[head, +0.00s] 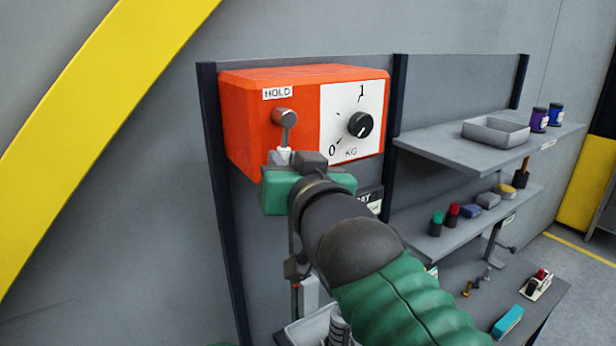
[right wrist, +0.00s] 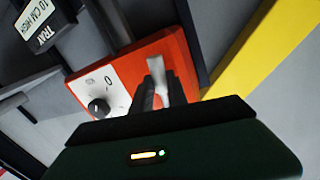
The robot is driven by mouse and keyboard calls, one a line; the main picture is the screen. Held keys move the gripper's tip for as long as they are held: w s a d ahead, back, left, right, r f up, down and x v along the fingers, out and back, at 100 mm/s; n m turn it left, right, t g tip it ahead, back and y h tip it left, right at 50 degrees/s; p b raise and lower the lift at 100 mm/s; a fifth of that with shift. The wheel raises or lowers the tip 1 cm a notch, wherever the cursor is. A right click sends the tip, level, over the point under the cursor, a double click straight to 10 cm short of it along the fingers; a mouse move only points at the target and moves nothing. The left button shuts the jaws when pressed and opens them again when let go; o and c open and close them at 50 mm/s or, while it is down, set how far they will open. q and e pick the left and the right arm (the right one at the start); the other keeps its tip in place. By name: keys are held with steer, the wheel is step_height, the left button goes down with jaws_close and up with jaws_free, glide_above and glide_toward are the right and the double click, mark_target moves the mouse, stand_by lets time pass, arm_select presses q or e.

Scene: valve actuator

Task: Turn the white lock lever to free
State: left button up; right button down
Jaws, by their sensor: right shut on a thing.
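An orange box (head: 250,118) is mounted on a grey panel and also shows in the right wrist view (right wrist: 185,50). On its front, below a HOLD label (head: 277,93), is a grey round pivot (head: 285,117) with an arm hanging down to the white lock lever (head: 283,152). My right gripper (head: 284,161) is at the lever's lower end and hides part of it. In the right wrist view, the two dark fingers (right wrist: 157,88) are closed on the white lever (right wrist: 156,66). My left gripper is not in view.
A black dial (head: 360,125) on a white plate, marked 0 and 1, sits right of the lever. Shelves (head: 440,150) at the right hold a grey tray (head: 496,131), jars and small parts.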

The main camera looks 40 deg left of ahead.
mark_target(253, 141)
steer(key=m, duration=0.1)
steer(key=s+m, duration=0.1)
steer(key=s+r+m, duration=0.1)
steer(key=shift+s+a+g+h, duration=0.15)
steer(key=shift+a+g+h, duration=0.15)
steer(key=shift+a+g, duration=0.1)
steer(key=m, duration=0.1)
steer(key=r+m+p, duration=0.1)
steer(key=shift+s+m+g, duration=0.15)
steer(key=shift+m+g, duration=0.15)
steer(key=shift+g, duration=0.1)
steer(key=shift+s+a+r+m+p, duration=0.1)
steer(key=shift+s+r+m+p, duration=0.3)
steer(key=shift+m+p, duration=0.15)
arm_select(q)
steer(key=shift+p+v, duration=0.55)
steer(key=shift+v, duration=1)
arm_select(e)
steer(key=shift+s+a+r+m+g, duration=0.1)
steer(key=shift+s+r+m+g, duration=0.05)
steer(key=shift+r+m+g, duration=0.4)
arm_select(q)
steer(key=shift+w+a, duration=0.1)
arm_select(e)
steer(key=shift+f, duration=0.1)
